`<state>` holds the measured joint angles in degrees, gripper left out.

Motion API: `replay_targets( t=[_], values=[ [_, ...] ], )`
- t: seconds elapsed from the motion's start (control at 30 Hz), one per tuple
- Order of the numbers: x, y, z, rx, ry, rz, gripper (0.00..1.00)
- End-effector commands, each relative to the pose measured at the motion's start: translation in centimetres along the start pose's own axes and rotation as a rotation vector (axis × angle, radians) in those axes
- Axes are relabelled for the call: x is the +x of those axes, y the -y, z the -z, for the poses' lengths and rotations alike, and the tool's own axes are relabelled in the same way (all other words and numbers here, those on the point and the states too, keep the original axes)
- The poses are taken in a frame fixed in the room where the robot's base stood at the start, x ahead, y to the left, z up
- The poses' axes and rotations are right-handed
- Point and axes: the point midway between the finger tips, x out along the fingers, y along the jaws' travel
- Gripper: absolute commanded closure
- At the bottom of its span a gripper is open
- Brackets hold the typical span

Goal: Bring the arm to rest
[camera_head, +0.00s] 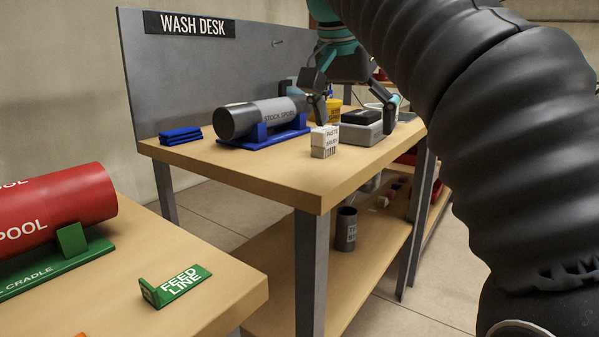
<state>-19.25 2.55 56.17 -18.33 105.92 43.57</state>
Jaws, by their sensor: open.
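My gripper (361,106) is in the upper middle of the head view, above the wash desk (290,178). Its fingers are spread apart, with nothing seen held between them. The left fingertip is just behind a white box (324,141) in the picture. The right fingertip is by a grey container with a black top (361,127). I cannot tell whether the fingers touch either one. My arm, in a black ribbed sleeve, fills the right side and hides part of the room.
A grey stock spool (252,117) lies on a blue cradle (262,140), with folded blue cloths (180,135) to its left. A yellow container (332,108) stands behind the gripper. A red spool (60,208) and a green feed line bracket (176,287) are on the near-left table.

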Motion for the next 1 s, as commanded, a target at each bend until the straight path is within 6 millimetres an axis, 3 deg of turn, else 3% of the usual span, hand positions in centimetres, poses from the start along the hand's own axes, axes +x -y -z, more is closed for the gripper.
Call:
replay_targets(
  t=[0.37,0.57,0.77,1.0],
  values=[
    [1.7,-2.1,-1.3,-0.098,-0.002,0.033,0.0],
    [3.9,-4.3,-2.9,-0.178,-0.004,0.064,0.0],
    [7.6,-7.2,-6.2,-0.28,-0.013,0.112,0.0],
    [13.1,-10.9,-11.8,-0.385,-0.034,0.172,0.0]
  ],
)
